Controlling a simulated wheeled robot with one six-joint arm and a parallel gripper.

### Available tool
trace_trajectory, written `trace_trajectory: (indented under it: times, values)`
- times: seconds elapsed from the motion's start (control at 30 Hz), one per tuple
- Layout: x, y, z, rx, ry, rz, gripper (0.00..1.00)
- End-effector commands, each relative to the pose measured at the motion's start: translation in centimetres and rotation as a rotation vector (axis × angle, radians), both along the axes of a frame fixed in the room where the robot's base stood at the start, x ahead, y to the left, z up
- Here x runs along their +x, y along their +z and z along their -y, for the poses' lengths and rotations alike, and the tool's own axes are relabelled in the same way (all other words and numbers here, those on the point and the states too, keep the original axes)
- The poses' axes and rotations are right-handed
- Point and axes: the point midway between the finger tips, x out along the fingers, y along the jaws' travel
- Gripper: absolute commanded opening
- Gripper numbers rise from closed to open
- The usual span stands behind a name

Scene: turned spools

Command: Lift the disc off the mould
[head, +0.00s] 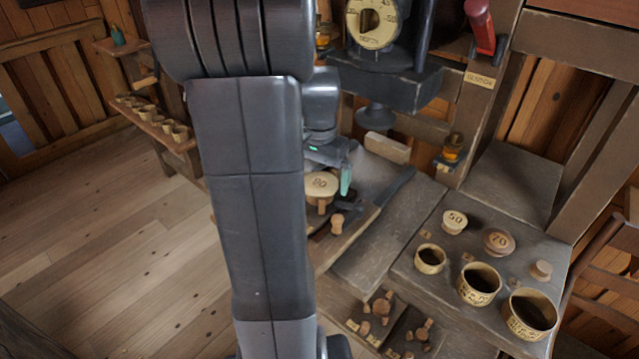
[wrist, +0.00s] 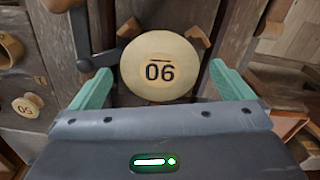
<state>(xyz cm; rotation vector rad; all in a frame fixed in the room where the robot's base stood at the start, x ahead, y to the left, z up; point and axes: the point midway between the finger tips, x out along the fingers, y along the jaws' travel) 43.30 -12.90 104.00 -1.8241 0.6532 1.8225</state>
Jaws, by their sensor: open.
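A pale round wooden disc (head: 320,186) marked with a number lies at the bench edge in the middle of the head view. In the wrist view the disc (wrist: 160,88) shows large and face-on, reading 90 upside down. The mould beneath it is largely hidden; I cannot make out its shape. Brown wooden pegs (wrist: 198,37) show at the disc's far rim. My gripper (wrist: 160,72) is open, with one teal finger on each side of the disc and visible gaps between. In the head view a teal finger (head: 346,181) stands just right of the disc.
Several cups, including a large one (head: 531,314), stand on the right table with discs marked 50 (head: 454,222) and 70 (head: 498,241). A dark press (head: 385,85) with a dial stands behind the disc. Small wooden pieces (head: 380,307) lie in trays below.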

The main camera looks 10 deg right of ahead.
Motion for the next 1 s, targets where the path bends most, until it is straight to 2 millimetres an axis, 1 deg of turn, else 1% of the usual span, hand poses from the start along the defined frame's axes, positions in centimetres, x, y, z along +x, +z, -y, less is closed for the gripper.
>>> trace_trajectory:
  times: [0.9, 0.97, 1.0]
  values:
    - [-0.02, -0.46, 0.00, 0.001, 0.000, -0.001, 1.00]
    - [-0.02, -0.46, 0.00, 0.001, 0.000, -0.001, 0.88]
    - [-0.01, -0.46, 0.00, 0.001, 0.000, -0.001, 0.80]
